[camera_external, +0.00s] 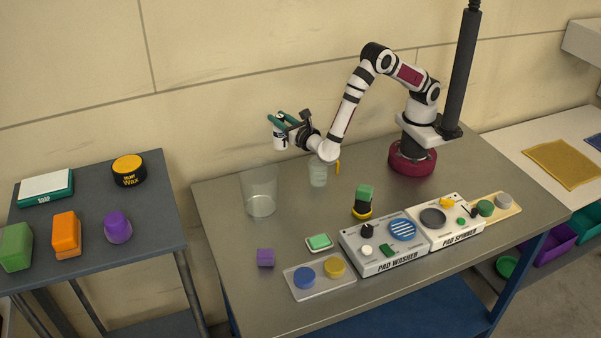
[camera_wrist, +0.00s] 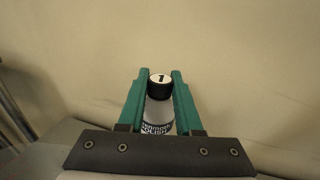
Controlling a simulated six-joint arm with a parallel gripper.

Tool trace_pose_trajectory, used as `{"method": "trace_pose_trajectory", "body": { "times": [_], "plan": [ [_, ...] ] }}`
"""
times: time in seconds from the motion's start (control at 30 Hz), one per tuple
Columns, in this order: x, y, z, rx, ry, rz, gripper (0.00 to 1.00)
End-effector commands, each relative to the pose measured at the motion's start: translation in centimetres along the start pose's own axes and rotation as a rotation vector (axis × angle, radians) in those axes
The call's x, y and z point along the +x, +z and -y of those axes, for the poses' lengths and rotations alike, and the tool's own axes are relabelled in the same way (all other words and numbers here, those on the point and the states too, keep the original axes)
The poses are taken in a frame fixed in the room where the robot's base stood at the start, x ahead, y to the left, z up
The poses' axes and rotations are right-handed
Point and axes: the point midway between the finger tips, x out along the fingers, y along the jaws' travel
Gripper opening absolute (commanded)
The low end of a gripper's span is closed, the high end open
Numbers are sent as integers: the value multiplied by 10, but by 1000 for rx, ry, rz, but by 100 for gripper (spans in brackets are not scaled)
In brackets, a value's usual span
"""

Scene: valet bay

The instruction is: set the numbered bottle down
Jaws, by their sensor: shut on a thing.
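The numbered bottle (camera_external: 280,134) is white with a black cap and dark printed label. In the wrist view the bottle (camera_wrist: 159,112) shows a "1" on its cap. My gripper (camera_external: 285,119) has green fingers and is shut on the bottle, holding it upright in the air. In the wrist view my gripper's fingers (camera_wrist: 160,82) stand on both sides of the bottle, near its cap. The bottle is above the back left part of the grey table (camera_external: 225,205); its base is clear of the tabletop.
A clear empty-looking container (camera_external: 260,190) and a smaller clear cup (camera_external: 318,173) stand below. The table's left edge is bare.

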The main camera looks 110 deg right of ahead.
Motion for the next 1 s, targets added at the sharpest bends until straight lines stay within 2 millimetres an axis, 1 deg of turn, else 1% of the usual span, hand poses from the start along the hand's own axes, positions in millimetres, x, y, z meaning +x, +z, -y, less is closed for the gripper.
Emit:
{"method": "trace_pose_trajectory", "body": {
  "times": [0.03,0.13,0.2,0.4,0.63,0.77,0.87,0.97,1.0],
  "plan": [
    [0,16,0,8,0,0,0],
    [0,43,0,8,0,0,0],
    [0,60,0,7,0,0,0],
    [0,99,0,6,0,0,0],
    [-32,96,-36,3,97,-4,0],
    [-60,95,-63,2,175,-7,0],
    [-90,94,-86,1,250,-9,0],
    [-125,94,-110,2,333,-10,0],
    [-140,94,-119,1,367,-10,0]
  ]
}}
